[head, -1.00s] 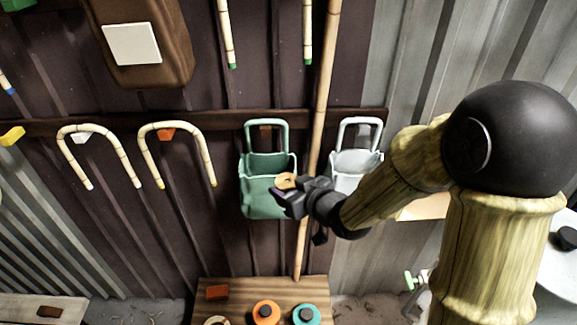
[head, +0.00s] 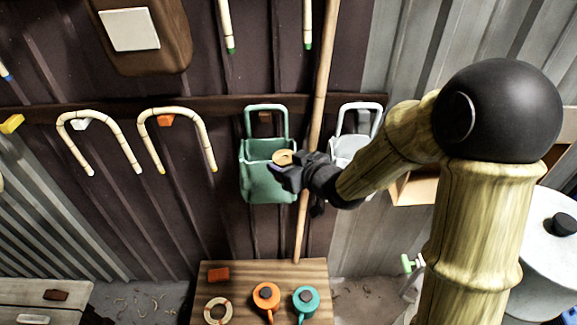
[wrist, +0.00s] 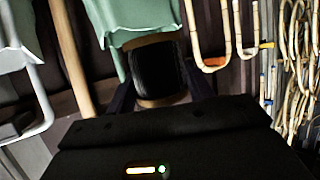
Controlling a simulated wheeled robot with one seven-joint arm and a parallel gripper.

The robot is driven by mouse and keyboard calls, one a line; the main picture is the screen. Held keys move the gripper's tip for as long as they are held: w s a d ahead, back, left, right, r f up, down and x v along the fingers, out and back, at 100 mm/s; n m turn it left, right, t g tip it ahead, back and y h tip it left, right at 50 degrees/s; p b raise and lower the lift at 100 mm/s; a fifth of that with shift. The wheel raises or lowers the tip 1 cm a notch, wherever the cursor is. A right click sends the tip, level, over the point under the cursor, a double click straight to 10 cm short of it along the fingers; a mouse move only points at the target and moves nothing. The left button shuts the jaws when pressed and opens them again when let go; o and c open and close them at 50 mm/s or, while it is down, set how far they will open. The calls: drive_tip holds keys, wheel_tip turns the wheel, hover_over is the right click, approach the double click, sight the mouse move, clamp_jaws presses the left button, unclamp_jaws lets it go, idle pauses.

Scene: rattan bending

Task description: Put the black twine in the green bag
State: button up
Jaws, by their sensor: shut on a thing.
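My gripper (head: 285,171) is shut on the black twine (wrist: 154,72), a spool of black cord with tan wooden end discs. In the head view mainly its tan disc (head: 282,157) shows. The green bag (head: 262,187) hangs by its handle on the wall rail, with its open mouth upward. In the head view the spool overlaps the bag's right front, near rim height. In the wrist view the green bag (wrist: 130,20) is just beyond the spool. I cannot tell whether the two touch.
A white bag (head: 345,148) hangs to the right, partly behind my arm. A bamboo pole (head: 318,100) stands between the bags. Below, a wooden table (head: 245,275) holds an orange block, a tan ring and orange and teal pots. Bent canes (head: 205,142) hang at left.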

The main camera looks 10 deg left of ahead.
drive_tip(key=w+a+f+p, duration=0.1)
drive_tip(key=w+a+p, duration=0.1)
drive_tip(key=w, duration=0.9)
drive_tip(key=shift+w+a+f, duration=0.25)
drive_tip(key=shift+a, duration=0.15)
idle(0.3)
drive_tip(key=o, duration=1.1)
drive_tip(key=shift+s, duration=0.1)
drive_tip(key=b+v, duration=0.2)
drive_tip(key=v, duration=1.5)
drive_tip(key=shift+s+d+r+b, duration=0.2)
drive_tip(key=shift+b, duration=0.1)
